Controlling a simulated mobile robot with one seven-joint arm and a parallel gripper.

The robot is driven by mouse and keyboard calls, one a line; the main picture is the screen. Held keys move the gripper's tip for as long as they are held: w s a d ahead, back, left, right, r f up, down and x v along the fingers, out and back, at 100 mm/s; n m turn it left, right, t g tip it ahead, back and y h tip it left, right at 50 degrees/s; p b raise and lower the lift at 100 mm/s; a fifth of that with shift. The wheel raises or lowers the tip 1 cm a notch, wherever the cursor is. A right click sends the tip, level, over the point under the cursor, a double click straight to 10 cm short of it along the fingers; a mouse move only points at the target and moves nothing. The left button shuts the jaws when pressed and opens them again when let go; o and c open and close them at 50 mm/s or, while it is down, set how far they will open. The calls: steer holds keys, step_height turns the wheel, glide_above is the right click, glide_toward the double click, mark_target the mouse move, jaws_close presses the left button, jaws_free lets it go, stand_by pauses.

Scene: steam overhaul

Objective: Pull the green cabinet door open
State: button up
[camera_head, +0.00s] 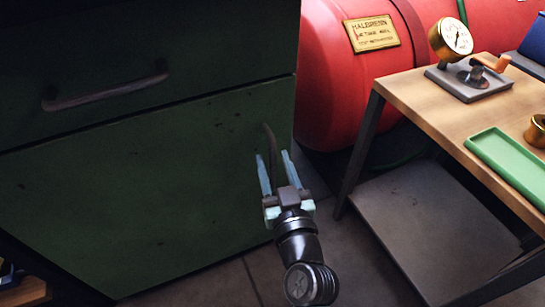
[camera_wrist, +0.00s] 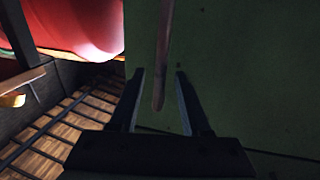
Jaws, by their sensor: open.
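The green cabinet door (camera_head: 140,190) fills the lower left of the head view and looks closed; it also fills the right of the wrist view (camera_wrist: 240,90). Its upright curved handle (camera_head: 270,143) is near the door's right edge. My gripper (camera_head: 273,158) is open in front of the door, its two fingers pointing at it, one on each side of the handle's lower part. In the wrist view the handle (camera_wrist: 162,60) hangs between the spread fingertips (camera_wrist: 160,72), with gaps on both sides. I cannot tell how deep the fingers reach around it.
A drawer with a horizontal handle (camera_head: 105,92) sits above the door. A red boiler (camera_head: 330,75) stands behind at the right. A wooden-topped table (camera_head: 420,85) with a gauge (camera_head: 455,38) and a green tray (camera_head: 505,160) stands right of my gripper. Some floor (camera_head: 235,285) is clear before the cabinet.

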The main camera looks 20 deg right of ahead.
steer(key=shift+w+d, duration=0.1)
steer(key=shift+w, duration=0.65)
steer(key=shift+c, duration=0.2)
jaws_close()
stand_by(0.8)
